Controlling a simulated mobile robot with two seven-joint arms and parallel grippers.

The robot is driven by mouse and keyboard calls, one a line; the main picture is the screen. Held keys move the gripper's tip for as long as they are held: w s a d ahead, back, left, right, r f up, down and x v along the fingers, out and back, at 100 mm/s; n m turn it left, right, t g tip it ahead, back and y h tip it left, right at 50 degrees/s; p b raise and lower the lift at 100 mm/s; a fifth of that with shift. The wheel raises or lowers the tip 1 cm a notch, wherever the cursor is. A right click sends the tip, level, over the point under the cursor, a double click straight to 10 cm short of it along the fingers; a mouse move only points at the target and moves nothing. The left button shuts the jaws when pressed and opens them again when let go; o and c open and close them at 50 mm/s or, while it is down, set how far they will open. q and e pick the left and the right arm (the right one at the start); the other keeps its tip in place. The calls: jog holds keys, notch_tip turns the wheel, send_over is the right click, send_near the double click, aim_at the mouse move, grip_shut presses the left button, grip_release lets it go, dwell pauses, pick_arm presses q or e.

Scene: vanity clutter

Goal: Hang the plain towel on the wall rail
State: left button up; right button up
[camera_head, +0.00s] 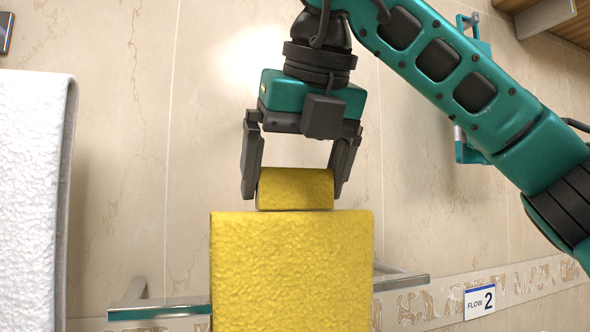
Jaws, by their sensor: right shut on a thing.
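A yellow towel (290,270) with a fine bumpy texture hangs upright in the lower middle. A narrower yellow piece (295,189) stands at its top edge. My right gripper (296,188) points down from above, with its two fingers on either side of this narrow piece, shut on it. The chrome wall rail (165,308) shows to the left and right of the towel. The towel hides the rail's middle, and I cannot tell whether the towel touches it. The towel's lower end is out of frame. My left gripper is not in view.
A white textured towel (30,190) hangs at the left edge. A "FLOW 2" label (479,301) is on the patterned tile band at lower right. A teal item (466,150) shows partly behind my right arm. A wooden shelf (550,22) is at top right. Wall between is bare.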

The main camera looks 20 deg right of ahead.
aim_at(299, 206)
jog(key=shift+f+b, duration=1.1)
jog(key=shift+f, duration=0.5)
notch_tip(299, 206, down, 2)
jog(key=shift+b, duration=0.8)
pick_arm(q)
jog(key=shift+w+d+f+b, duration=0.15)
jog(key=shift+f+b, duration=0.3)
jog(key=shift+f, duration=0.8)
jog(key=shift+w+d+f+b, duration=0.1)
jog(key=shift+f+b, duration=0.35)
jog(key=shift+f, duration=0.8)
pick_arm(e)
jog(key=shift+f, duration=1.05)
